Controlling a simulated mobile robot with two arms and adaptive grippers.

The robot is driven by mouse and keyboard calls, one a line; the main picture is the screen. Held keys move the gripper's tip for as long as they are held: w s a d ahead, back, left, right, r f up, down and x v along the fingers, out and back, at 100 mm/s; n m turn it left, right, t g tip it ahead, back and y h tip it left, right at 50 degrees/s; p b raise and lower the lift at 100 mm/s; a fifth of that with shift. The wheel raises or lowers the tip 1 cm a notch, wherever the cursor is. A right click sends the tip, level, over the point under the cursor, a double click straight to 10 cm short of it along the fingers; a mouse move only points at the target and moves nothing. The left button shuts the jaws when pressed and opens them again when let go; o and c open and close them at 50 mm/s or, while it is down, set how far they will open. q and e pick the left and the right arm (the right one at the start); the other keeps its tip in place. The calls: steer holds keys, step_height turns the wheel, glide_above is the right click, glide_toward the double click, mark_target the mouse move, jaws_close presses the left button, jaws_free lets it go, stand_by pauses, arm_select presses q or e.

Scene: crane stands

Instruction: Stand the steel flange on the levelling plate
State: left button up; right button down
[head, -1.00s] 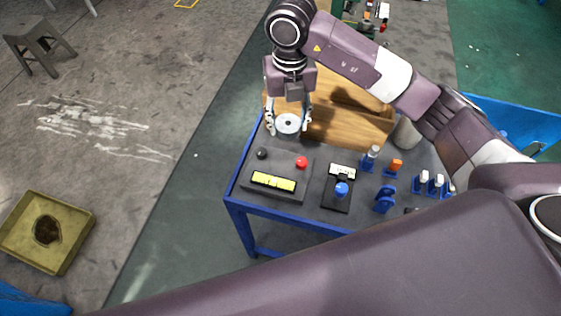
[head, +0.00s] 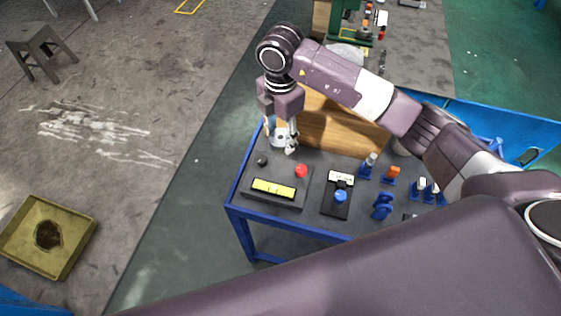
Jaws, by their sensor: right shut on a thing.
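The steel flange (head: 279,139) is a pale round metal piece near the back left corner of the blue-framed table. My right gripper (head: 281,142) points down there, shut on the flange, with a finger on either side of it. The fingers cover part of the flange. I cannot tell whether it touches what is under it. I cannot pick out the levelling plate in this view. My left gripper is not in view.
A dark control box (head: 294,193) with black and red knobs sits just in front. A wooden board (head: 345,128) stands behind the gripper. A blue-knobbed device (head: 341,196) and several small blue stands (head: 383,206) are to the right.

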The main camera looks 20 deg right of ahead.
mark_target(281, 170)
step_height(281, 170, down, 13)
steer(key=shift+f+p, duration=0.1)
steer(key=shift+p, duration=1.15)
steer(key=shift+w+f, duration=0.1)
steer(key=shift+f, duration=0.05)
steer(key=shift+f, duration=0.2)
steer(key=c, duration=1.4)
jaws_free()
steer(key=shift+o, duration=0.2)
